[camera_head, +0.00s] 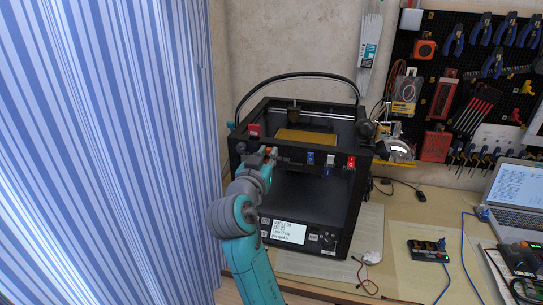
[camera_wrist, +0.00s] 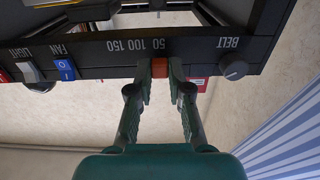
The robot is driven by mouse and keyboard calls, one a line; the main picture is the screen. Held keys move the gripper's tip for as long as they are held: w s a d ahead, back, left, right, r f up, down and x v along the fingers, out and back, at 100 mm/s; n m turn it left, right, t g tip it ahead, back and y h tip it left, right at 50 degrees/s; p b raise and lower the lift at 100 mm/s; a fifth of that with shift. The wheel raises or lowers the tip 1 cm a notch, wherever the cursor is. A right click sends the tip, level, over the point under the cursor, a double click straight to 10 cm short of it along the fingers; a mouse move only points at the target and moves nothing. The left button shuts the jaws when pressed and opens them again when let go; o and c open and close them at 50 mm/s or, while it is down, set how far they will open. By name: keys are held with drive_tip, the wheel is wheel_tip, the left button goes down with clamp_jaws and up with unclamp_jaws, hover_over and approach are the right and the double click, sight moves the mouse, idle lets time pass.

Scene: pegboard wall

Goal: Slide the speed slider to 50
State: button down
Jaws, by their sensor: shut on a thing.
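The speed slider's orange-brown knob (camera_wrist: 160,68) sits on the front panel (camera_wrist: 210,50) of the black 3D printer (camera_head: 350,205). In the upside-down wrist view the scale reads 50, 100 and 150, with 50 at its right end. The knob is roughly in line with the 50 mark. My gripper (camera_wrist: 160,70) is shut on the knob, one finger on each side. In the head view my gripper (camera_head: 267,152) is at the left part of the printer's upper front bar. The slot around the knob is mostly hidden by the fingers.
A BELT dial (camera_wrist: 236,70) lies right of the slider in the wrist view. A blue FAN switch (camera_wrist: 65,69) and a LIGHT switch (camera_wrist: 30,72) lie left. A striped curtain (camera_head: 110,130) hangs left of my arm. A laptop (camera_head: 518,195) stands at the right.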

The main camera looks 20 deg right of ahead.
drive_tip(key=c, duration=1.1)
unclamp_jaws()
drive_tip(key=shift+w+a, duration=0.1)
drive_tip(key=shift+a, duration=0.15)
drive_tip(key=v, duration=1.2)
drive_tip(key=shift+f, duration=0.15)
